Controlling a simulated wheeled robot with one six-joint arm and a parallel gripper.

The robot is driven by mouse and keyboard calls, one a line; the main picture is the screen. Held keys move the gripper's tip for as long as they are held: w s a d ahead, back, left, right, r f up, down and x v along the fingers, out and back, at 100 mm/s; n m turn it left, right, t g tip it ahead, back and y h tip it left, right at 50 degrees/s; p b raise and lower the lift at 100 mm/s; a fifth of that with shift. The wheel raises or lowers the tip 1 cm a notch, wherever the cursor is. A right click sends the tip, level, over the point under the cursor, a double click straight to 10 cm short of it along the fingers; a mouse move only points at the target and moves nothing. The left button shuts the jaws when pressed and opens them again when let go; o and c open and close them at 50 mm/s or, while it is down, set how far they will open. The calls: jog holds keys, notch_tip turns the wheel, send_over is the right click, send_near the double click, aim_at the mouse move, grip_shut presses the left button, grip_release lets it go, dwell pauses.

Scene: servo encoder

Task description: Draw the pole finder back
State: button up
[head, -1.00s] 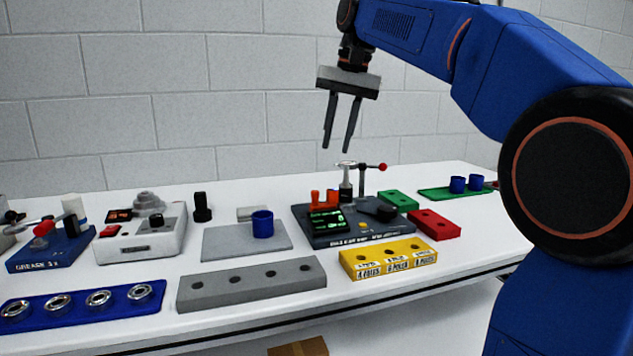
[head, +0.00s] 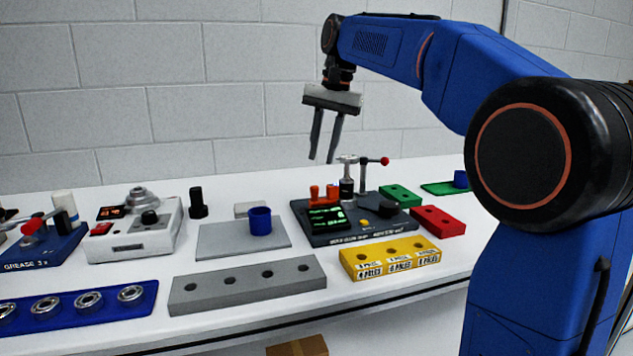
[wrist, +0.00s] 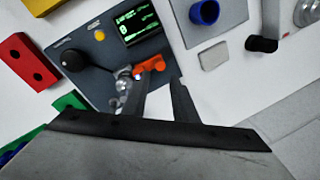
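A dark grey station (head: 345,239) with a green-lit display (head: 327,217) stands on the white table. It carries orange-red pieces (head: 323,194), a metal post with a red-knobbed handle (head: 384,161), and a dark knob (head: 388,209). Which of these parts is the pole finder, I cannot tell. My gripper (head: 322,160) hangs above the station, open and empty, fingers pointing down. In the wrist view, the orange piece (wrist: 152,66) and the metal post (wrist: 122,84) lie just beyond my fingertips (wrist: 160,82); the left finger partly overlaps the post area.
A yellow block (head: 390,262) sits before the station; red (head: 438,221) and green (head: 400,196) blocks sit to its right. A grey plate with a blue cup (head: 260,221), a holed grey bar (head: 247,287) and a white machine (head: 138,236) stand left.

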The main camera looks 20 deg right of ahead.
jog(key=f, duration=0.2)
jog(key=a+f, duration=0.1)
jog(key=f, duration=0.2)
jog(key=w+f, duration=0.1)
jog(key=f, duration=0.2)
jog(key=shift+a+f, duration=0.15)
jog(key=shift+a, duration=0.05)
